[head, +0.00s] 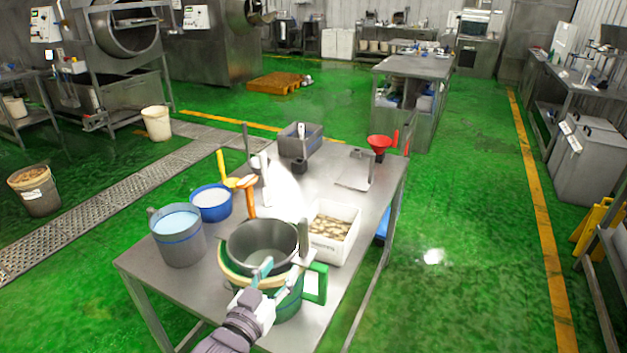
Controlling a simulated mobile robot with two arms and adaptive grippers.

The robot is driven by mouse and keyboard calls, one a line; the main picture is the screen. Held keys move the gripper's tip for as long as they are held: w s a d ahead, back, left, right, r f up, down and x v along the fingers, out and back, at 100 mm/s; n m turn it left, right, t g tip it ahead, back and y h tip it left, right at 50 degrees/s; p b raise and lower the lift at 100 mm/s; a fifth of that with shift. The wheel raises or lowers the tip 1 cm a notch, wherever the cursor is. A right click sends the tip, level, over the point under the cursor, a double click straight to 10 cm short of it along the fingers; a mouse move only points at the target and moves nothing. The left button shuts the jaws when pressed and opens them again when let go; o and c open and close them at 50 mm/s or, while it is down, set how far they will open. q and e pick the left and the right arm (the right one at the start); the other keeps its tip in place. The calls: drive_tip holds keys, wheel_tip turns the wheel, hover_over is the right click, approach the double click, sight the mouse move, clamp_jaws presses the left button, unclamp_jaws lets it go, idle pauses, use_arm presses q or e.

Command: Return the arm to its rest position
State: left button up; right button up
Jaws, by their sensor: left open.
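My left gripper (282,264) is in the lower middle of the head view, at the front end of the steel table (205,278). Its fingers are apart, in front of and over the near rim of a grey metal pot (250,240) that sits in a green bucket (316,285) with a side handle. I cannot tell whether the fingers touch the rim. My left forearm comes in from the bottom edge. My right arm and gripper do not show.
Close by on the table are a grey jug of pale blue liquid (181,248), a blue bowl (211,214) and a white bin of pale pieces (345,222). A red funnel (380,142) and grey tub (300,143) stand farther back.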

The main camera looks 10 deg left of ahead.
use_arm(q)
drive_tip(key=s+a+f+n+g+y, duration=0.1)
drive_tip(key=s+a+f+g+y, duration=0.25)
drive_tip(key=s+f+g, duration=0.65)
drive_tip(key=s+a+f+g+y, duration=0.1)
drive_tip(key=s+a+f+g, duration=0.15)
drive_tip(key=s, duration=0.65)
drive_tip(key=s+a+f+g, duration=0.1)
drive_tip(key=s+a+f, duration=0.15)
drive_tip(key=s, duration=0.65)
wheel_tip(320, 180, down, 29)
drive_tip(key=s+g+b, duration=0.1)
drive_tip(key=g+b, duration=0.1)
drive_tip(key=s+a+f+b, duration=0.1)
drive_tip(key=s+a+f, duration=0.1)
drive_tip(key=s+f, duration=1.4)
drive_tip(key=shift+s+a+f+g+b, duration=0.15)
drive_tip(key=shift+s+f+g+b, duration=0.2)
drive_tip(key=shift+f, duration=0.4)
drive_tip(key=shift+y, duration=0.25)
